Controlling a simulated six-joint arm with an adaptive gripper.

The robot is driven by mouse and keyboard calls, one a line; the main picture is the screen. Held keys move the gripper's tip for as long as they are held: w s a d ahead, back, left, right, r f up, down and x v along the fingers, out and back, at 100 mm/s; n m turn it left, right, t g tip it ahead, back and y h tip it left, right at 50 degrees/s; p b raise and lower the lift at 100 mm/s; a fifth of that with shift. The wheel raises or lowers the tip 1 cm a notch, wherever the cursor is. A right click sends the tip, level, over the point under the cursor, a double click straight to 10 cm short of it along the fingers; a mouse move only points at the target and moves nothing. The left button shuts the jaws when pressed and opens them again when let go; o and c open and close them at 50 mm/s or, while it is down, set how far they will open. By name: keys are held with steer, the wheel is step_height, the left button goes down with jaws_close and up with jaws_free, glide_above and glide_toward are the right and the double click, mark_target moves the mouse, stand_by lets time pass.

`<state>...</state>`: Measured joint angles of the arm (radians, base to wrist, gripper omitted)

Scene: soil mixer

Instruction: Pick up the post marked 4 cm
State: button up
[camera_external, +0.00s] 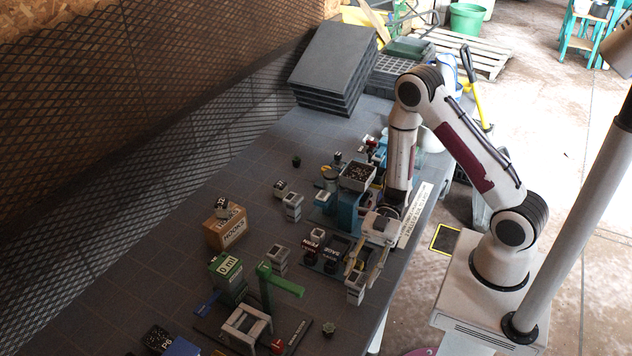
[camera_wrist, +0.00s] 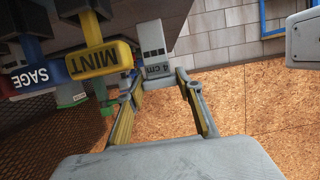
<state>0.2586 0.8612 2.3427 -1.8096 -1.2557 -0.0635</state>
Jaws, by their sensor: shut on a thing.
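The post marked 4 cm (camera_wrist: 158,70) is a grey block with a lighter upper part and dark markings. In the wrist view it sits between the tips of the two yellow-lined fingers of my gripper (camera_wrist: 160,80), which is shut on it. In the external view my gripper (camera_external: 362,268) points down near the table's right edge, with the grey post (camera_external: 355,288) at its fingertips. I cannot tell whether the post's foot touches the table.
A yellow MINT block (camera_wrist: 100,59) and a blue SAGE block (camera_wrist: 38,76) are close to the post in the wrist view. Left of my gripper stand a green 0 ml box (camera_external: 226,268), a green post (camera_external: 265,290) and a cardboard box (camera_external: 226,230).

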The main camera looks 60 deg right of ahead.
steer(key=shift+r, duration=3.65)
steer(key=shift+a, duration=0.15)
